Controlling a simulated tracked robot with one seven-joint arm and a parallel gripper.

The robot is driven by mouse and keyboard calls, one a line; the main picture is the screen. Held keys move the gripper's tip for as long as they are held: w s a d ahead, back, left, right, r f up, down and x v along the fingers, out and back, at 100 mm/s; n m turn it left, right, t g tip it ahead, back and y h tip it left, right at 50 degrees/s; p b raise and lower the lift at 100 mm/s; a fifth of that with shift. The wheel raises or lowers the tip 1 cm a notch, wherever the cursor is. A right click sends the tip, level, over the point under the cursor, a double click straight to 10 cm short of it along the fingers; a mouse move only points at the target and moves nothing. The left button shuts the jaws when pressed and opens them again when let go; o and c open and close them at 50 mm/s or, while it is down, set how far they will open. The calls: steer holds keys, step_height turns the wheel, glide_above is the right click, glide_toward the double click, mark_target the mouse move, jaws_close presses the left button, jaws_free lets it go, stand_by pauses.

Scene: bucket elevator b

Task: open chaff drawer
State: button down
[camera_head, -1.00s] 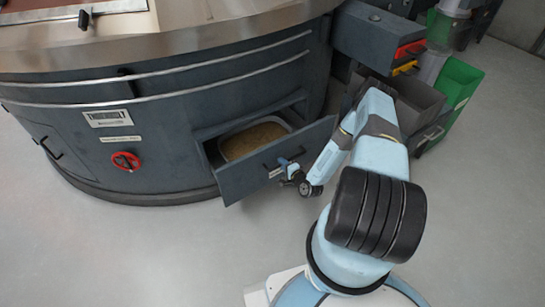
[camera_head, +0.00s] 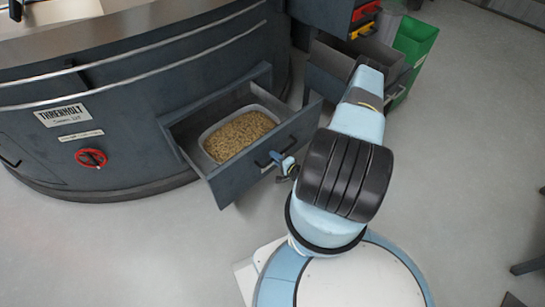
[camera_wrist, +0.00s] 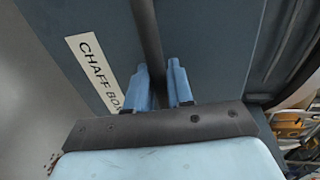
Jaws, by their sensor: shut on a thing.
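The chaff drawer (camera_head: 262,160) is a dark grey-blue drawer pulled well out of the curved cabinet. A pale tray (camera_head: 206,147) inside it holds yellow-brown chaff (camera_head: 240,134). The drawer's front shows in the wrist view with a "CHAFF BOX" label (camera_wrist: 95,72). My gripper (camera_head: 284,163) is at the drawer's front, on its dark bar handle (camera_head: 264,163). In the wrist view the two blue fingers of my gripper (camera_wrist: 160,84) stand on either side of the handle (camera_wrist: 148,40) and are shut on it. The handle's lower end is hidden behind the gripper.
The curved cabinet (camera_head: 130,95) has a red knob (camera_head: 91,158) on its face. Another open drawer (camera_head: 335,77) and a green bin (camera_head: 415,45) stand at the back right. The floor left of my base is clear. A dark object (camera_head: 530,265) is at the right edge.

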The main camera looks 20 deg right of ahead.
steer(key=shift+s+d+f, duration=0.1)
steer(key=shift+f, duration=0.05)
steer(key=c, duration=1.2)
jaws_free()
steer(key=shift+o, duration=0.2)
steer(key=v, duration=1.3)
steer(key=shift+s, duration=0.3)
steer(key=shift+d, duration=0.1)
